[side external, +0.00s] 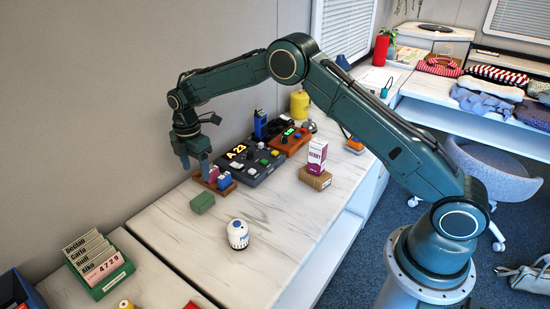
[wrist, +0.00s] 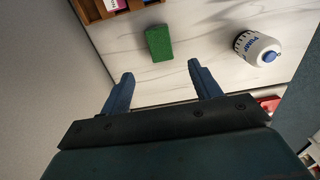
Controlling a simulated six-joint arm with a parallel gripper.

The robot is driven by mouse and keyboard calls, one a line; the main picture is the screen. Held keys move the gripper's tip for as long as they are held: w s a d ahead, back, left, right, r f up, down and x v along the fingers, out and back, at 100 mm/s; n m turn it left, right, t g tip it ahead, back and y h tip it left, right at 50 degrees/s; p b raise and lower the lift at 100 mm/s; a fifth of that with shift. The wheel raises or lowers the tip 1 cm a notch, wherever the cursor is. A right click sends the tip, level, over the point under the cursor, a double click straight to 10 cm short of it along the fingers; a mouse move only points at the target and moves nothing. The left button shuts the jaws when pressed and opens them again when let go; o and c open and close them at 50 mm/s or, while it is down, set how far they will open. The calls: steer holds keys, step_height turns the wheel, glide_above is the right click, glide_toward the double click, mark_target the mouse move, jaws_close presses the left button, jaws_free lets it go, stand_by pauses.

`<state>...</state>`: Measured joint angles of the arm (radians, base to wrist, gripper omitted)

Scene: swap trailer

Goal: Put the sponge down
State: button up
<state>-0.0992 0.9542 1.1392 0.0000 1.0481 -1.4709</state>
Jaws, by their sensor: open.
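The green sponge (side external: 202,202) lies on the white marbled counter near the wall, in front of a small wooden rack. In the wrist view the sponge (wrist: 159,43) lies flat on the counter, beyond the fingertips and roughly between their lines. My gripper (side external: 196,172) hangs above the counter close to the rack, up and left of the sponge. Its two fingers are spread apart with nothing between them in the wrist view (wrist: 160,75). The gripper and the sponge are apart.
A wooden rack (side external: 214,183) with small cartons stands just behind the sponge. A white pump bottle (side external: 238,234) stands to its front right. A dark console (side external: 252,163) and a carton on a wooden block (side external: 314,182) stand further back. Counter (side external: 180,237) around the sponge's front is clear.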

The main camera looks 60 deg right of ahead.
stand_by(0.3)
steer(key=s+d+r+m+t, duration=0.15)
steer(key=s+r+m, duration=0.25)
steer(key=s+r, duration=0.55)
steer(key=s+d+r+m+t, duration=0.15)
steer(key=s+r+m, duration=0.4)
steer(key=r, duration=0.75)
steer(key=s+d+m+t, duration=0.2)
steer(key=s+m, duration=0.6)
steer(key=s, duration=1.9)
steer(key=shift+d+t, duration=0.3)
steer(key=shift+d, duration=0.2)
steer(key=shift+r+m, duration=0.1)
steer(key=shift+m, duration=0.15)
